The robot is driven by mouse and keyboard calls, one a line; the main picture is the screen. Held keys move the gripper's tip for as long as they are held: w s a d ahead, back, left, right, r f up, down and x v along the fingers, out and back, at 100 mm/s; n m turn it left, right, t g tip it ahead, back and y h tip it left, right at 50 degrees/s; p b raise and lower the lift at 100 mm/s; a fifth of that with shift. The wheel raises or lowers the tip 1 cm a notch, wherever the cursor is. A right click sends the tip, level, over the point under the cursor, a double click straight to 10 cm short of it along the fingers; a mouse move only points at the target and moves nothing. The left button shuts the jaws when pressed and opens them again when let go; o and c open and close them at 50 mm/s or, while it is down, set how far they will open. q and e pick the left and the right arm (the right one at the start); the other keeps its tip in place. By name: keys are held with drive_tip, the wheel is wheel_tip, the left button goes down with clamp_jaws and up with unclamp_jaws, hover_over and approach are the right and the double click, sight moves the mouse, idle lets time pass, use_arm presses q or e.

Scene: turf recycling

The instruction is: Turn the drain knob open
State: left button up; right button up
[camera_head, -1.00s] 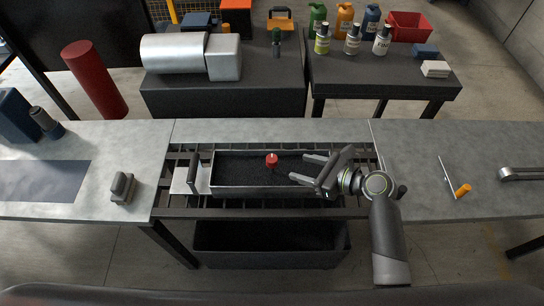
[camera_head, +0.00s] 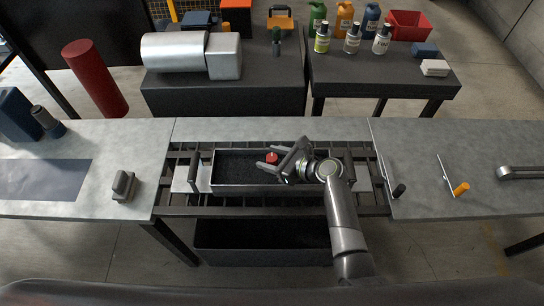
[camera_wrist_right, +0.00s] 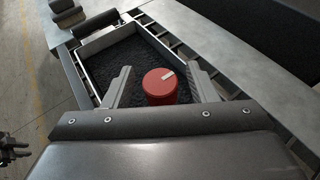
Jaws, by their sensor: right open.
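The red drain knob (camera_head: 271,158) stands in the dark-filled metal tray (camera_head: 214,178). In the right wrist view the knob (camera_wrist_right: 160,86) is a red cylinder with a pale mark on top, and the tray rim (camera_wrist_right: 98,40) surrounds it. My right gripper (camera_head: 268,160) is open, with its fingers on either side of the knob. In the right wrist view a gap shows between the left finger and the knob; the right finger is closer to it. I cannot tell if either finger touches it.
The tray sits on a slatted rack between two grey worktops (camera_head: 445,150). A dark bin (camera_head: 255,243) stands below. A grey-handled block (camera_head: 124,187) lies on the left worktop; an orange-handled tool (camera_head: 461,188) and a black-handled tool (camera_head: 398,190) lie on the right one.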

drive_tip(key=c, duration=1)
drive_tip(key=shift+n+g, duration=0.4)
drive_tip(key=n+g+y, duration=0.1)
drive_tip(key=n+g, duration=0.2)
drive_tip(key=shift+w+y+b, duration=0.1)
drive_tip(key=shift+y+b, duration=0.2)
drive_tip(key=n+g+b, duration=0.2)
drive_tip(key=n+g, duration=0.1)
drive_tip(key=g, duration=0.1)
drive_tip(key=shift+f+n+g+y, duration=0.1)
drive_tip(key=shift+n+g+y, duration=0.2)
drive_tip(key=shift+o, duration=0.2)
drive_tip(key=n+g+h+b, duration=0.1)
drive_tip(key=n+g+b, duration=0.1)
drive_tip(key=g+b, duration=0.1)
drive_tip(key=n+g+b, duration=0.2)
drive_tip(key=n+b, duration=0.1)
drive_tip(key=shift+f+g+h, duration=0.15)
drive_tip(key=shift+g+h, duration=0.25)
drive_tip(key=shift+r+n+g+h+b, duration=0.15)
drive_tip(key=shift+n+g+h+b, duration=0.5)
drive_tip(key=shift+n+g+b, duration=0.3)
drive_tip(key=shift+r+n+g+h+b, duration=0.1)
drive_tip(key=shift+n+g+h+b, duration=0.6)
drive_tip(key=shift+n+b, duration=0.45)
